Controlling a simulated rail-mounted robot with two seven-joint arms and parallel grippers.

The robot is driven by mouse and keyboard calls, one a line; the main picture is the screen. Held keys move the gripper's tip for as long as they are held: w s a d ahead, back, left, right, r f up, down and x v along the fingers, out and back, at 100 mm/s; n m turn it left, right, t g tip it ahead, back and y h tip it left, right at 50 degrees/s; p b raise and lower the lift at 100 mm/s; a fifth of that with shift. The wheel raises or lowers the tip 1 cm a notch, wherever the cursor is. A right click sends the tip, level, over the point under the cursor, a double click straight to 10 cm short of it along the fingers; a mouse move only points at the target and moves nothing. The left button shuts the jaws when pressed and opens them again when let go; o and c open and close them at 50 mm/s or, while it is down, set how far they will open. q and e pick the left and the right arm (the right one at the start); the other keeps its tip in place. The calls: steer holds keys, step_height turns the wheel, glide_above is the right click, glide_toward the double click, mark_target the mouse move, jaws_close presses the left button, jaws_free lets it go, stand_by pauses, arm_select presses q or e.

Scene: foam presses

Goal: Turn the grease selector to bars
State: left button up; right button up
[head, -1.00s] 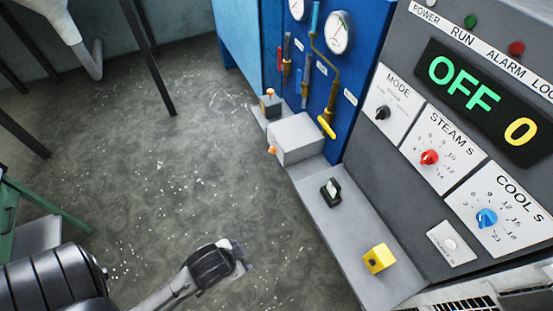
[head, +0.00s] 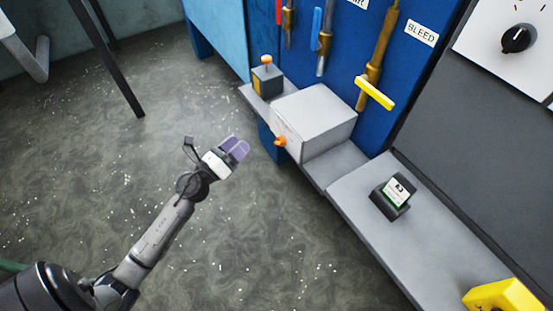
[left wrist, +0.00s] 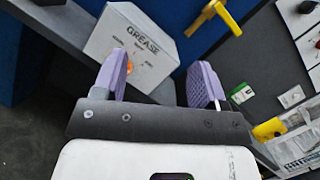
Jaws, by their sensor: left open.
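The grease box (head: 318,112) is a light grey block on the ledge below the blue panel. It also shows in the left wrist view, marked GREASE (left wrist: 138,35). Its orange selector knob (head: 280,141) sticks out from the face towards my left gripper. In the left wrist view the knob (left wrist: 129,68) is partly hidden behind the left finger, and the small position labels around it are too blurred to read surely. My left gripper (head: 236,148) is open and empty, a short way left of the knob and apart from it. Its purple fingers (left wrist: 161,72) point towards the box. My right gripper is not in view.
A dark small box with an orange top (head: 267,78) stands behind the grease box. A yellow valve handle (head: 375,93) hangs above right. A black holder with a card (head: 391,195) and a yellow block (head: 503,296) sit on the ledge. The floor (head: 90,170) at left is open.

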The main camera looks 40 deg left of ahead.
mark_target(275, 143)
arm_select(q)
step_height(275, 143, down, 10)
steer(key=w+a+f+m+g+h+b, duration=0.1)
steer(key=w+a+m+g+h+b, duration=0.2)
steer(key=m+b, duration=0.45)
steer(key=shift+m+g+h, duration=0.3)
steer(key=shift+m+h, duration=0.2)
steer(key=shift+m, duration=0.25)
steer(key=x, duration=0.5)
steer(key=d+x, duration=0.1)
steer(key=x, duration=0.5)
steer(key=shift+s+d+r, duration=0.2)
steer(key=shift+x, duration=0.95)
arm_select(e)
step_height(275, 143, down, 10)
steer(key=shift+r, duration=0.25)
arm_select(q)
steer(key=shift+c, duration=0.5)
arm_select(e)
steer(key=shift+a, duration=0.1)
